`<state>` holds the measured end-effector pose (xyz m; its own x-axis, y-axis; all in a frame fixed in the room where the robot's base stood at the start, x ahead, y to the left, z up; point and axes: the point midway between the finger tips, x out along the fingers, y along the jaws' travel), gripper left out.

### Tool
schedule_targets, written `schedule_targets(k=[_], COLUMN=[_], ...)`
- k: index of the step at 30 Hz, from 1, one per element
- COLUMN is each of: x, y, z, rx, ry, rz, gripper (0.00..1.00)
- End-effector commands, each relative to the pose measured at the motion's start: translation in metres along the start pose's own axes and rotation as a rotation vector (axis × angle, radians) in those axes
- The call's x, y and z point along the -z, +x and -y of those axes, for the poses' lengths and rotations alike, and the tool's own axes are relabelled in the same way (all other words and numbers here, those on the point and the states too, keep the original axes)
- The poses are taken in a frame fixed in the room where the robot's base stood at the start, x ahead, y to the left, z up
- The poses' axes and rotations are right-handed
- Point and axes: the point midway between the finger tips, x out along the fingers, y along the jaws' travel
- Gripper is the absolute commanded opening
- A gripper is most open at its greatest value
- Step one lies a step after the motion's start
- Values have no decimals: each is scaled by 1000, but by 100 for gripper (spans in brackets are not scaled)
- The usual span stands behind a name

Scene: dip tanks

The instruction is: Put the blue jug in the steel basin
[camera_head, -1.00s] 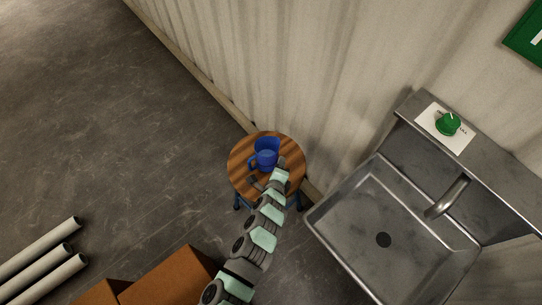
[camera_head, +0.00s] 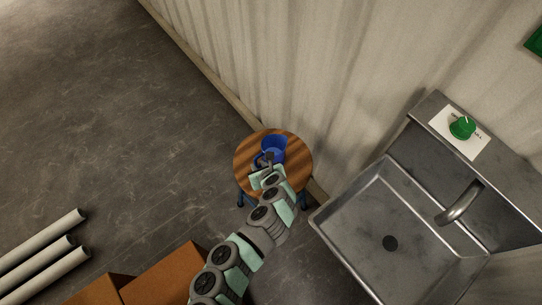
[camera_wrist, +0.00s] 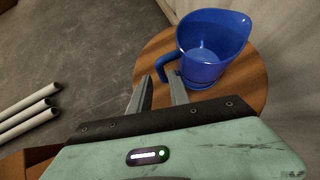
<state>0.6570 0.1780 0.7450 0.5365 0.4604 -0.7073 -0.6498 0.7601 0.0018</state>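The blue jug (camera_head: 274,147) stands upright on a round wooden stool (camera_head: 247,170) beside the wall. In the wrist view the jug (camera_wrist: 212,48) is at the upper right, with its handle towards the fingers. My gripper (camera_wrist: 160,78) is open, its two fingers apart and pointing at the handle. The handle appears at or just beyond the fingertips; I cannot tell whether they touch. In the head view my gripper (camera_head: 264,162) is at the jug's near left side and hides part of the handle. The steel basin (camera_head: 359,228) is to the right, empty, with a dark drain.
A curved tap (camera_head: 460,203) reaches over the basin. A green knob (camera_head: 462,127) sits on a white plate on the ledge behind it. A cardboard box (camera_head: 172,277) and several pale pipes (camera_head: 40,255) lie at lower left. The corrugated wall (camera_head: 310,70) stands close behind the stool.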

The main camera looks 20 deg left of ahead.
Motion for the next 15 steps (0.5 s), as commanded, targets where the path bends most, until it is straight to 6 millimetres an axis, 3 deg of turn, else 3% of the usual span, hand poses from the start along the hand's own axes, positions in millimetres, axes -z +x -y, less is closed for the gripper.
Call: schedule_targets(k=[8,15], x=[0,1], y=[13,40], z=[1,0], rx=[2,-1], ry=[-1,-2], rz=[1,0], gripper=[23,23])
